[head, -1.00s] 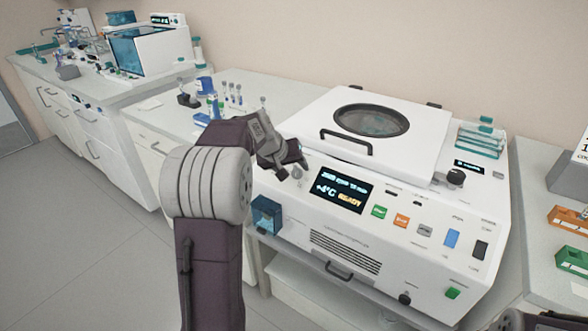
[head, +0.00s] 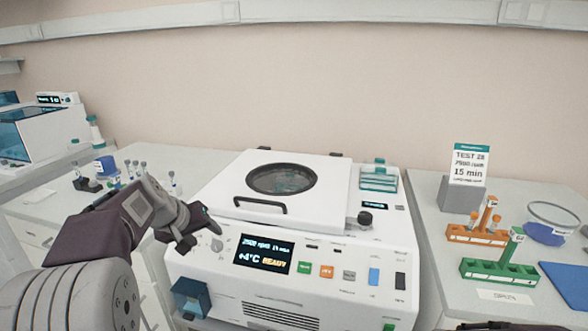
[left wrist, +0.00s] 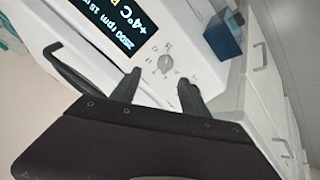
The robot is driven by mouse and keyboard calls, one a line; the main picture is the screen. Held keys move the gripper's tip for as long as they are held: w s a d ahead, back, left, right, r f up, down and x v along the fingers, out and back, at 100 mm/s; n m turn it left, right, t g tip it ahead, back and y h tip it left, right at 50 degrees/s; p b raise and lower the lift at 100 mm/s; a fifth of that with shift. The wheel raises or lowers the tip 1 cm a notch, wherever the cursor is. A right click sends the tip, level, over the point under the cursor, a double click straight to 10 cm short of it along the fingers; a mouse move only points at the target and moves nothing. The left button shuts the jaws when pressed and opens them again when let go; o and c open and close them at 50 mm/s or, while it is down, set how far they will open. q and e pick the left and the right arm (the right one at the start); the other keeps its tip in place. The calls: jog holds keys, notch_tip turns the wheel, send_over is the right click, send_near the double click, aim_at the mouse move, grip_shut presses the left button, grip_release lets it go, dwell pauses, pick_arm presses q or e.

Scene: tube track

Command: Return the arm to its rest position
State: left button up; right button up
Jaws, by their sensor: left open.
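My left gripper (head: 200,232) is open and empty, in front of the left part of the white centrifuge (head: 330,282). In the left wrist view its two fingers (left wrist: 158,88) stand apart, with the centrifuge's grey knob (left wrist: 166,65) seen between them. I cannot tell whether a finger touches the machine. The centrifuge lid (head: 225,196) is down, and its display (head: 264,254) reads +4°C READY.
A green rack (head: 498,272) and an orange rack (head: 474,236), each with a tube, stand on the right bench. Behind them is a sign (head: 468,164) reading 15 min. A blue box (head: 190,297) is on the centrifuge's front left. Several small tubes stand on the left bench.

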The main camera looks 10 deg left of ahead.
pick_arm(q)
jog(key=s+d+f+m+g+h, duration=0.1)
jog(key=s+d+f+m+g, duration=0.2)
jog(key=d, duration=0.4)
jog(key=s+d+f+m+h, duration=0.1)
jog(key=s+d+f, duration=0.2)
jog(key=d+f, duration=0.35)
jog(key=s+d+f+m+g+y, duration=0.2)
jog(key=s+f+g, duration=0.1)
jog(key=s+f, duration=0.9)
notch_tip(320, 180, up, 17)
jog(key=s+p, duration=0.2)
jog(key=p, duration=1.3)
jog(key=shift+s+a+p, duration=0.3)
jog(key=shift+s+p, duration=0.05)
jog(key=shift+s, duration=0.05)
jog(key=shift+a, duration=0.1)
